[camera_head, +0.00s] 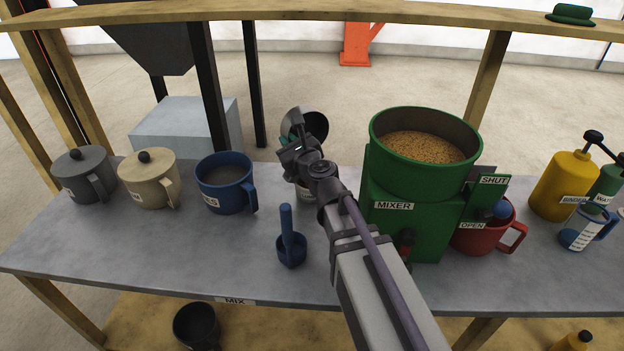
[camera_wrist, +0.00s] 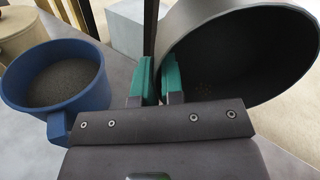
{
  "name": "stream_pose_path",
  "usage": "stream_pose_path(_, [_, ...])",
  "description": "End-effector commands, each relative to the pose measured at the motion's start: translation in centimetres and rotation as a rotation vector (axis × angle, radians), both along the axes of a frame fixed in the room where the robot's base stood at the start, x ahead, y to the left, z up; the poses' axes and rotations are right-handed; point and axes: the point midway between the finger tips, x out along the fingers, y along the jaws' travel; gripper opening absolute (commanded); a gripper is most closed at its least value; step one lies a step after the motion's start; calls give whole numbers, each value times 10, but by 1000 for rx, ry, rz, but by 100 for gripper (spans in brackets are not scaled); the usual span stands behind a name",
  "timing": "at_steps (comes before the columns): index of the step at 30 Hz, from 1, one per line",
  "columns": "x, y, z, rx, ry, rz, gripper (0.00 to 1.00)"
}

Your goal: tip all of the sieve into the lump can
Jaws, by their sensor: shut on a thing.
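In the wrist view the sieve (camera_wrist: 240,50) fills the upper right, beside my gripper (camera_wrist: 158,82). Its dark inside shows only a few small specks; its lower part is hidden. A pale can (camera_head: 304,194) stands on the bench below, mostly hidden by my arm. Its label is not readable, so I cannot tell whether it is the lump can.
A blue mug (camera_head: 225,188) of dark grains stands left, also in the wrist view (camera_wrist: 60,78). Beige (camera_head: 150,180) and grey (camera_head: 84,175) lidded pots stand further left. A blue scoop (camera_head: 290,245) lies in front. The green mixer (camera_head: 405,225) and red mug (camera_head: 483,238) are right.

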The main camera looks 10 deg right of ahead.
Motion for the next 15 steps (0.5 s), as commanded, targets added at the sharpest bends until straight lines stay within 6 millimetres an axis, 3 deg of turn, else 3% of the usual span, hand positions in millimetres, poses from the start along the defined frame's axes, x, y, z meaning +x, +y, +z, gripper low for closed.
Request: stream_pose_path(15, [-3,0,5,16,-55,2,0])
